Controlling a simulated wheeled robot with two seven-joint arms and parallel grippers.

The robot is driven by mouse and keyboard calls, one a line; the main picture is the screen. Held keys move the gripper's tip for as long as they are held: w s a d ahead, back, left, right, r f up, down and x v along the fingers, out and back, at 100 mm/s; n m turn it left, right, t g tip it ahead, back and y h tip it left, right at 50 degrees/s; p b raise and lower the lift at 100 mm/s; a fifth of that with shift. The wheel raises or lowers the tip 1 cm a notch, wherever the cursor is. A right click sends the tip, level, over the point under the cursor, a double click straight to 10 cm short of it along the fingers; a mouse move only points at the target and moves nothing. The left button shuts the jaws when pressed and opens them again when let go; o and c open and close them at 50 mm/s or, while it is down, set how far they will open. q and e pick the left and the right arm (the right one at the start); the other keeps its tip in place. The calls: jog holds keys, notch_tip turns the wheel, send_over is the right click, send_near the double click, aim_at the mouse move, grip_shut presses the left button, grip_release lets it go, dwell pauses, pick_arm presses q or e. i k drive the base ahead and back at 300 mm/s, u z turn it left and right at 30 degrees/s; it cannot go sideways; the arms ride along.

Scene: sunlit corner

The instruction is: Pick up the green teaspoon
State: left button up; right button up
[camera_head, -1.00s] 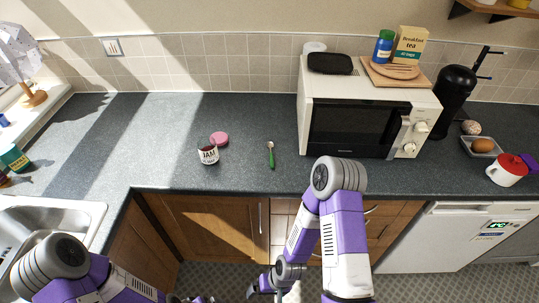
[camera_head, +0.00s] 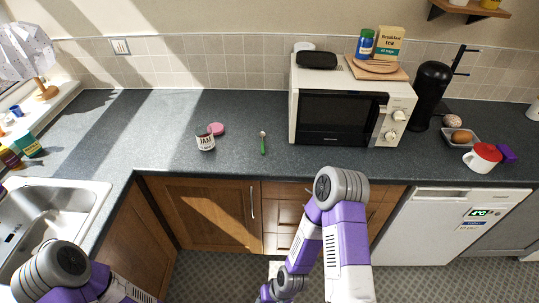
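The green teaspoon (camera_head: 263,146) lies on the dark grey countertop (camera_head: 165,135), between the jam jar and the microwave. Its green handle points toward the counter's front edge and its small pale bowl end points to the back. Nothing touches it. My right arm reaches down in front of the cupboards, below the counter level, and its gripper is not visible. My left arm shows at the bottom left, and its gripper is out of view.
A jam jar (camera_head: 205,141) and pink lid (camera_head: 216,129) sit left of the teaspoon. The microwave (camera_head: 346,104) stands right of it. The sink (camera_head: 60,205) is at far left. Counter around the teaspoon is clear.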

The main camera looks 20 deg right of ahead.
aim_at(262, 134)
jog(key=u, duration=0.45)
jog(key=i, duration=1.05)
jog(key=z, duration=0.6)
